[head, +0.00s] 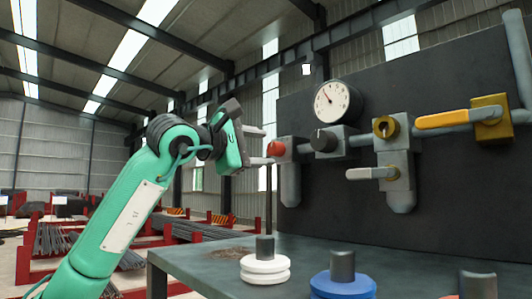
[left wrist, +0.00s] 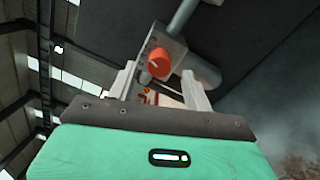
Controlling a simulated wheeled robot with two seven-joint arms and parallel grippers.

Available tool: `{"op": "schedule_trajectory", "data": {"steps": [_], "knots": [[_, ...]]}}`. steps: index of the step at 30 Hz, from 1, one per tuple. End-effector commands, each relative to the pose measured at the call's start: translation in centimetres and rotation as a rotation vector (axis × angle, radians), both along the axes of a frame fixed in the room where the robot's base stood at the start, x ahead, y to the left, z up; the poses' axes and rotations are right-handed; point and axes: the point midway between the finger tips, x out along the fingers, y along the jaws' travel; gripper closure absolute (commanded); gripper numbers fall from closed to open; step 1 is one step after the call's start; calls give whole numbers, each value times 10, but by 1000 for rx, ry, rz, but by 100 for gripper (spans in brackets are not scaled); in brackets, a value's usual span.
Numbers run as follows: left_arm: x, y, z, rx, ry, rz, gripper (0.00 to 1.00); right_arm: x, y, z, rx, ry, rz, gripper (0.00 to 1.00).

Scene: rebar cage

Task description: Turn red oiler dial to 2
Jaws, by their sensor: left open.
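The red oiler dial (head: 276,148) sits on a grey fitting at the left end of the pipe line on the dark panel. In the left wrist view the red dial (left wrist: 159,63) shows a pale pointer line, on a light plate with small marks I cannot read. My left gripper (head: 264,146) is open in front of the dial. In the left wrist view its two fingers (left wrist: 160,85) reach toward the dial, which appears between and beyond their tips. I cannot tell whether they touch it. My right gripper is not in view.
On the panel are a round gauge (head: 338,102), a black knob (head: 324,140), a yellow-handled valve (head: 443,121) and a white-handled valve (head: 371,173). A bench (head: 205,262) below holds a white weight stack (head: 265,270) and a blue one (head: 342,287).

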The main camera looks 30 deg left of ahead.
Motion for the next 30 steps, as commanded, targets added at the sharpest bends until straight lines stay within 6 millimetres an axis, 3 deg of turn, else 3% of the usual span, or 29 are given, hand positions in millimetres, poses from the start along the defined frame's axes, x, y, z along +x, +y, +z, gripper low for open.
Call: {"op": "schedule_trajectory", "data": {"steps": [1, 9, 15, 30], "knots": [[-12, 5, -4, -1, -5, 2, 49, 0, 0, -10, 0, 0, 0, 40], [-71, 23, -6, -1, -6, 2, 49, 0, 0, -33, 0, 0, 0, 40], [-100, 32, -5, 0, -3, 0, 49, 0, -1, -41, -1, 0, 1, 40], [-110, 36, -4, 0, -2, 0, 49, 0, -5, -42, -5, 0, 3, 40]]}}
